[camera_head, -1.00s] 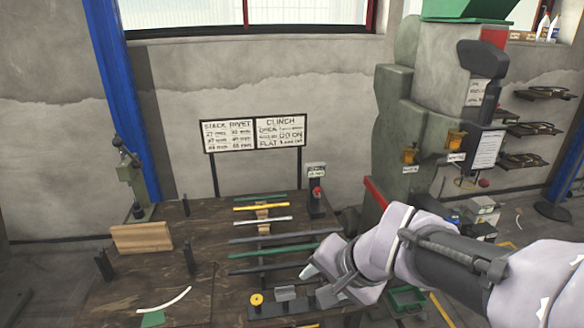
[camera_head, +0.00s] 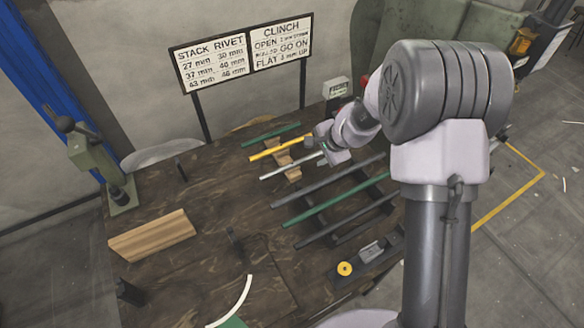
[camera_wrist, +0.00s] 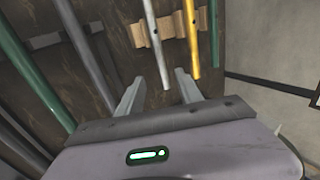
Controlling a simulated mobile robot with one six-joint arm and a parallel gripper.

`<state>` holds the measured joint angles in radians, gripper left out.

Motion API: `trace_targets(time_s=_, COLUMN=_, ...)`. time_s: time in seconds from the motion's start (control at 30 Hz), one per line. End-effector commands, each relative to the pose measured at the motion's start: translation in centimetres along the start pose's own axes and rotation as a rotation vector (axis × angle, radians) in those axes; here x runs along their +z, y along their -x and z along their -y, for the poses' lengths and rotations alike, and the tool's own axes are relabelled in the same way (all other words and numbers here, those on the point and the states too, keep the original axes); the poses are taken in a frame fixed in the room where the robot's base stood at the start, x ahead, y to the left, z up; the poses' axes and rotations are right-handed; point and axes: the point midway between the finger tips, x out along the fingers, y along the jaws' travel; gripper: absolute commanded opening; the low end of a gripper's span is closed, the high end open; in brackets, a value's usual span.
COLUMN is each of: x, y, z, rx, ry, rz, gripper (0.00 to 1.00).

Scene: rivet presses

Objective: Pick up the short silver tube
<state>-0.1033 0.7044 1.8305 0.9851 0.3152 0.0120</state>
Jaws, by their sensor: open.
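The short silver tube (camera_head: 290,166) lies across a wooden rest on the workbench, between a yellow tube (camera_head: 278,148) and a longer dark grey tube (camera_head: 328,179). In the wrist view the silver tube (camera_wrist: 152,45) runs down from the top edge, and its near end shows between my fingertips. My gripper (camera_wrist: 159,86) is open, with one finger on each side of that end in the picture. I cannot tell how high it is above the tube. In the head view my gripper (camera_head: 332,156) is at the tube's right end, which it partly hides.
Green tubes lie beyond (camera_head: 270,135) and nearer (camera_head: 335,200). The yellow tube (camera_wrist: 190,40) is close to my right finger in the wrist view. Dark posts rise from the bench.

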Motion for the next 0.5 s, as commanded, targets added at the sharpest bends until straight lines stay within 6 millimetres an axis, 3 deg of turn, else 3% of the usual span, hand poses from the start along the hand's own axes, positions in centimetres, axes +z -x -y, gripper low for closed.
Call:
trace_targets(time_s=0.3, x=0.0, y=-5.3, z=0.0, rx=0.0, ry=0.002, rz=0.001, gripper=0.43)
trace_targets(time_s=0.5, x=0.0, y=-6.2, z=0.2, rx=-0.001, ry=0.001, rz=0.0, gripper=0.43)
